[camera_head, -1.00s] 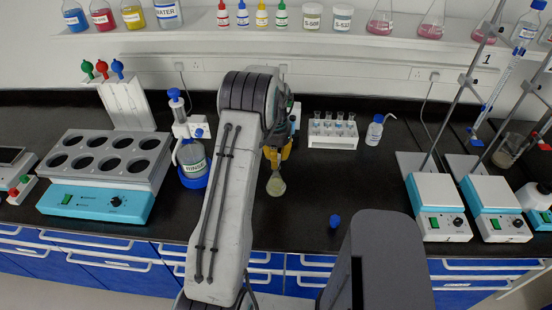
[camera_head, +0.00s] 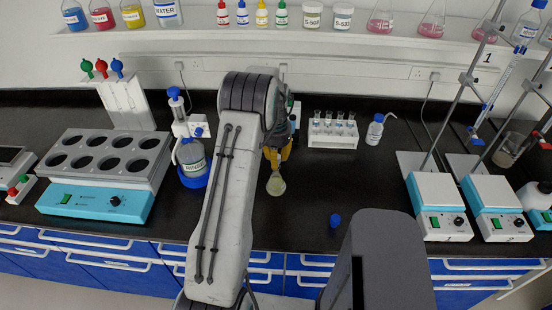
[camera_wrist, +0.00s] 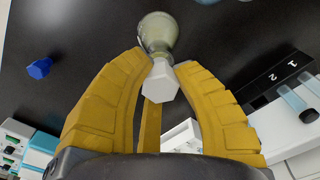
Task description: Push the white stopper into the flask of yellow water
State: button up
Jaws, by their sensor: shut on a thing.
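The flask of yellow water (camera_head: 276,184) stands on the black bench in the head view, just below my gripper (camera_head: 277,157). In the wrist view the flask (camera_wrist: 158,34) shows at top centre, beyond the fingertips. The white stopper (camera_wrist: 160,80) is between the yellow fingers of my gripper (camera_wrist: 160,62), with its hexagonal top facing the camera. My gripper is shut on the stopper. The stopper is in line with the flask's neck and covers the mouth, so I cannot tell how deep it sits.
A blue cap (camera_head: 335,220) lies on the bench to the right. A white test tube rack (camera_head: 333,139) is behind to the right. Hotplates (camera_head: 438,193) stand further right. The bench front right of the flask is mostly clear.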

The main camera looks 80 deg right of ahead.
jog(key=shift+f+b, duration=0.8)
jog(key=shift+f, duration=0.3)
dwell(0.4)
jog(key=o, duration=0.8)
notch_tip(320, 180, up, 12)
jog(key=shift+a+r, duration=0.1)
jog(key=shift+a, duration=0.05)
dwell(0.9)
